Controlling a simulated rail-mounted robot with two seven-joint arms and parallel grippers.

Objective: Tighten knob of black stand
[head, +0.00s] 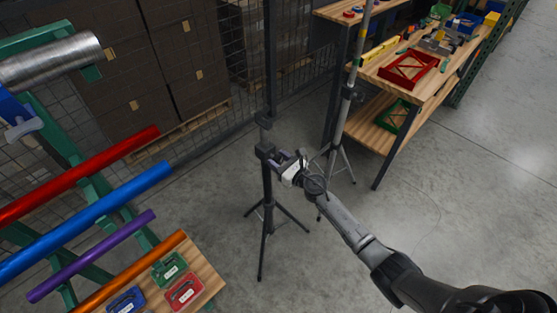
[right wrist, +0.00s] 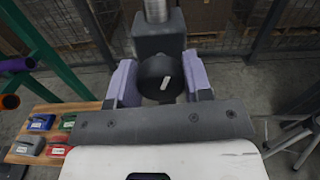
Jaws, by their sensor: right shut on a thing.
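The black stand (head: 267,195) stands upright on three spread legs on the concrete floor, in the middle of the head view. Two dark collars sit on its pole. My right gripper (head: 277,160) is at the lower collar. In the right wrist view the knob (right wrist: 160,78) is a round black disc with a pale bar mark, in front of the stand's dark collar (right wrist: 160,37). The two lilac fingers of my right gripper (right wrist: 160,85) are shut on it, one on each side. My left gripper is not in view.
A grey stand (head: 346,100) with a tripod base is just right of the black one. A wooden workbench (head: 440,75) with red and green frames is at upper right. Coloured tubes (head: 95,210) on a green rack fill the left. Open floor is at right.

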